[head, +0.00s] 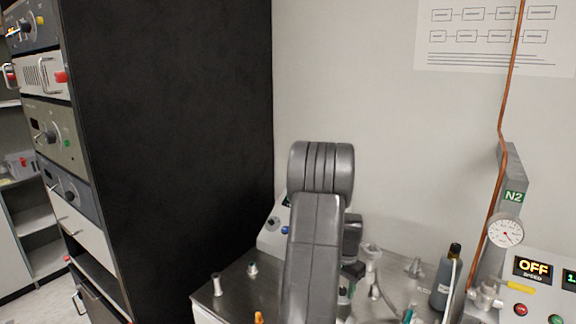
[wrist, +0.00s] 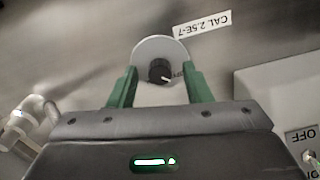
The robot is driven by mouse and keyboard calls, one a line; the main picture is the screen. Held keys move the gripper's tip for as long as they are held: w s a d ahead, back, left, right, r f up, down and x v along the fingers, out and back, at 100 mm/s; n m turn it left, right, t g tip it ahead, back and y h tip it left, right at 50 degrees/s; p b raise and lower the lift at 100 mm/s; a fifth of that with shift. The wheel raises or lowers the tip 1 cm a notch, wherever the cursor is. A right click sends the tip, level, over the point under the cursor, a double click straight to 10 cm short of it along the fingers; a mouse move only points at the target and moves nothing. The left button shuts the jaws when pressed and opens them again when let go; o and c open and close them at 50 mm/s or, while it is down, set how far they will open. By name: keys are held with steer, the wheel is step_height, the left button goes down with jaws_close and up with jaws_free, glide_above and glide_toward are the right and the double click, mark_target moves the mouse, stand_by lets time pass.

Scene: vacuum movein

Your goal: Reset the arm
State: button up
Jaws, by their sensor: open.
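My gripper (wrist: 160,88) shows in the wrist view with its two green fingers apart. A round pale disc with a dark knob (wrist: 160,71) appears between and beyond the fingertips. I cannot tell whether the fingers touch it. A label reading "CAL 2.5E-7" (wrist: 202,36) is beside the disc, upside down in this view.
A steel bench (head: 232,290) carries small fittings and a dark bottle (head: 445,278). At right are a gauge (head: 505,231), an N2 post (head: 514,180), a copper pipe (head: 508,90) and a controller reading OFF (head: 532,268). A tall black rack (head: 170,120) stands left.

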steer(key=m+p, duration=0.2)
steer(key=m, duration=0.2)
stand_by(0.4)
steer(key=shift+r, duration=0.1)
